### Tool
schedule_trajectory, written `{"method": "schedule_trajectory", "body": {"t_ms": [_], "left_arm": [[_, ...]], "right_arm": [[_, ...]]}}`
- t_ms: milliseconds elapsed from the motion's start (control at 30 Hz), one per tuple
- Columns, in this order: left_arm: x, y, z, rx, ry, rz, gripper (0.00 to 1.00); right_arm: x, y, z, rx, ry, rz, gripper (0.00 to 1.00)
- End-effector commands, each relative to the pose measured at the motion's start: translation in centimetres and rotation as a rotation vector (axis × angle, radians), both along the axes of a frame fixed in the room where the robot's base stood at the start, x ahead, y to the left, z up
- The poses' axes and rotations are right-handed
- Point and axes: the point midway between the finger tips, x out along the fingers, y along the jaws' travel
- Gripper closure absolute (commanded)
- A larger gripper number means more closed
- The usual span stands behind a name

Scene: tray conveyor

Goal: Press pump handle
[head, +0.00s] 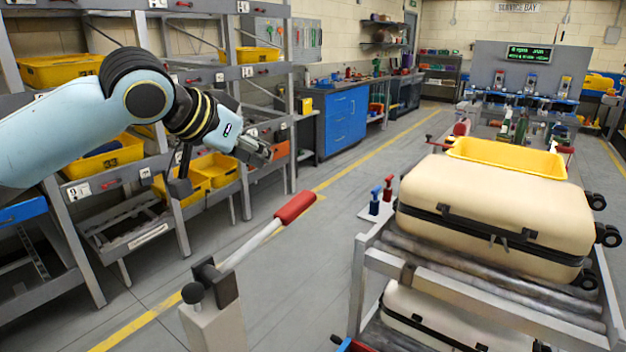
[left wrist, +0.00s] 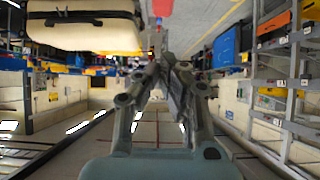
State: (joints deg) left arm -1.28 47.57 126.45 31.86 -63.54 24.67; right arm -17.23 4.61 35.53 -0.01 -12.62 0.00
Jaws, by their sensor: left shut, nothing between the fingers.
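The pump handle (head: 262,236) is a pale lever with a red grip (head: 295,207), slanting up to the right from a dark pivot on a light grey post (head: 213,325). My left gripper (head: 266,152) is shut and empty, above and a little left of the red grip in the head view, apart from it. In the left wrist view the shut fingers (left wrist: 168,70) are in the middle, and a red piece, perhaps the grip, shows at the top edge. My right gripper is not in view.
A cream suitcase (head: 490,215) and a yellow tray (head: 508,156) are on the roller conveyor (head: 480,281) at right. Shelving (head: 190,212) with yellow bins stands at left, behind my left arm. A blue cabinet (head: 345,122) is farther back. The floor between shelving and conveyor is open.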

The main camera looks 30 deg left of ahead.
Motion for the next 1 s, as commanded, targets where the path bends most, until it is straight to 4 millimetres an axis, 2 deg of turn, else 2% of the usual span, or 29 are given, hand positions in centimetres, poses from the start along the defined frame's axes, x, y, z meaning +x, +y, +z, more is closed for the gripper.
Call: {"method": "schedule_trajectory", "body": {"t_ms": [333, 467, 600, 900, 1000], "left_arm": [[0.1, 0.0, -0.1, -0.001, -0.001, 0.001, 1.00], [0.7, 0.0, -0.5, -0.004, -0.003, 0.003, 1.00], [2.3, -0.4, -1.7, -0.010, -0.001, 0.002, 1.00], [7.5, -0.7, -5.6, -0.006, 0.000, 0.002, 1.00], [8.1, -0.7, -7.2, -0.002, 0.004, 0.002, 1.00]], "right_arm": [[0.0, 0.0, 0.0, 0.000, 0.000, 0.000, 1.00], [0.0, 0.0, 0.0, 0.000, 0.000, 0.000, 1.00], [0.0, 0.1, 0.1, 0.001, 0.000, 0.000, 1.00], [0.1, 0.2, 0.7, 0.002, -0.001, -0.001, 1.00], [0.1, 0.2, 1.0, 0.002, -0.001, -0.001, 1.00]]}}
